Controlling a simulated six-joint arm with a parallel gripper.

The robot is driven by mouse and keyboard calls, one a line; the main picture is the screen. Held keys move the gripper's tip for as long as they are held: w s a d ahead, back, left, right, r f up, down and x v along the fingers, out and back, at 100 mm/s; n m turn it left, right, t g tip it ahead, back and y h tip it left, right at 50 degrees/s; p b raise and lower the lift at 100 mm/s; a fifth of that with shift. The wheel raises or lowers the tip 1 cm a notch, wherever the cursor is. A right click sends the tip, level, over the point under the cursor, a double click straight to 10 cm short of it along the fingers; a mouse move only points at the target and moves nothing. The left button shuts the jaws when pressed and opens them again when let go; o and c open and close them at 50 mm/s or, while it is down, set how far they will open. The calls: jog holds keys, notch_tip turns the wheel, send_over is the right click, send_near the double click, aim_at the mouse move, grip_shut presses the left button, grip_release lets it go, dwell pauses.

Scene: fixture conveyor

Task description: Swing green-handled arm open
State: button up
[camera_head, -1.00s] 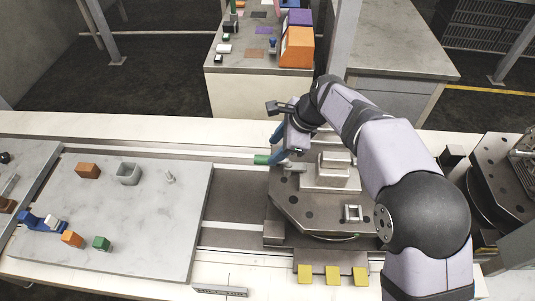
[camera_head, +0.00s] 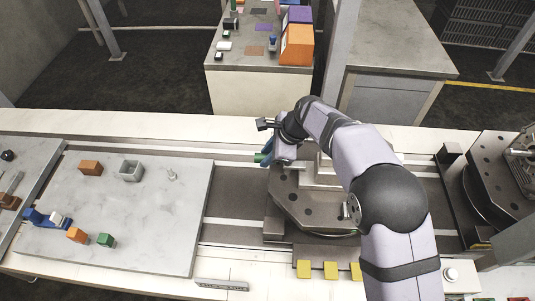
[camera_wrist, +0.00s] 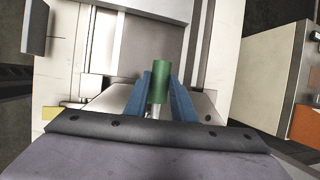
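The green handle (camera_head: 259,158) sits at the left end of the swing arm, at the back left of the dark metal fixture plate (camera_head: 287,200). In the wrist view the green handle (camera_wrist: 160,80) stands between the two blue fingers of my gripper (camera_wrist: 160,88), with a short pale metal stem below it. The fingers lie close along both sides and look shut on it. In the head view my gripper (camera_head: 268,157) reaches it from the right. My wrist and forearm hide much of the fixture and the rest of the swing arm.
Yellow pads (camera_head: 317,270) lie in front of the fixture. Another fixture (camera_head: 497,185) stands at right. The conveyor between board and fixture is clear.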

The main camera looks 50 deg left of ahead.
grip_shut()
